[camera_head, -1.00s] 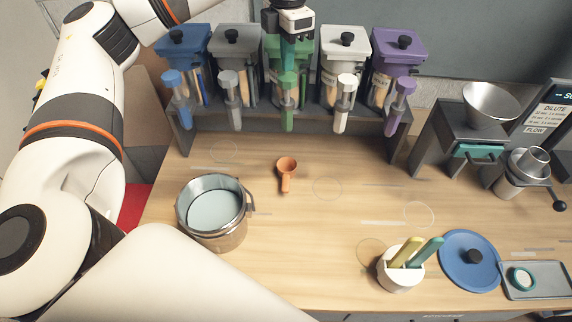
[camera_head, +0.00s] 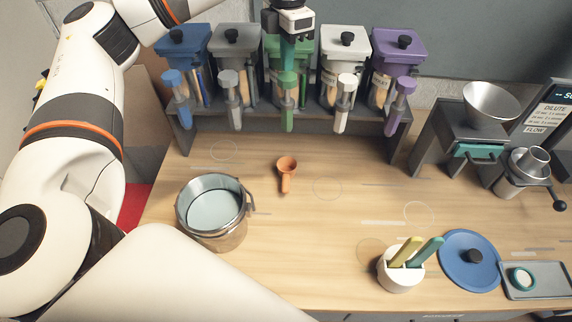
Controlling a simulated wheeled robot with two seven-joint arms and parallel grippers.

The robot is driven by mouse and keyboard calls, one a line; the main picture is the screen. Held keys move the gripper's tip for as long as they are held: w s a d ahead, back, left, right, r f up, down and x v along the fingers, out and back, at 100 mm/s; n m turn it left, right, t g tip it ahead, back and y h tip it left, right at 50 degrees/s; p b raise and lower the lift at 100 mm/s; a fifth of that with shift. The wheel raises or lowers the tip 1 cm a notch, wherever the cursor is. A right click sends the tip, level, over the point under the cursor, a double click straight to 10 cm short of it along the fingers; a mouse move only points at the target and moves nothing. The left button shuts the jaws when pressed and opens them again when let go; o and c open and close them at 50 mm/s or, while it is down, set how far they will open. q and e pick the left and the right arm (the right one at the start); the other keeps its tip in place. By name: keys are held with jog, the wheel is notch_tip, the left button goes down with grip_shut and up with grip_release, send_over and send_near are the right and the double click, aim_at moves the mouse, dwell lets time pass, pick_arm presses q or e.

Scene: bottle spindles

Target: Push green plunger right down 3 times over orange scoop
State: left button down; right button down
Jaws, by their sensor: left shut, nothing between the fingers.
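The green plunger (camera_head: 287,88) is on the front of the green dispenser, in the middle of the row of dispensers. My left gripper (camera_head: 289,62) is shut and empty, pointing down directly above the green plunger's top. I cannot tell whether its tips touch the plunger. It hides much of the green dispenser's lid. The orange scoop (camera_head: 287,165) lies on the wooden table in front of the green dispenser, its handle toward the front edge. I cannot see inside its bowl clearly. My right gripper is not in view.
Blue (camera_head: 184,45), grey (camera_head: 237,42), white (camera_head: 345,42) and purple (camera_head: 398,48) dispensers share the dark rack. A steel pot (camera_head: 213,235) stands front left. A white cup (camera_head: 401,277) with sticks, a blue lid (camera_head: 460,285) and a funnel stand (camera_head: 490,104) are at right.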

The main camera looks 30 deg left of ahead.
aim_at(287, 76)
pick_arm(q)
jog(key=shift+f+b, duration=1.6)
jog(key=shift+f, duration=0.8)
jog(key=shift+r+p, duration=1.8)
jog(key=shift+r, duration=0.7)
jog(key=shift+f, duration=0.1)
jog(key=shift+f+b, duration=1.85)
jog(key=shift+f, duration=0.65)
jog(key=shift+r+p, duration=1.95)
jog(key=shift+r, duration=0.65)
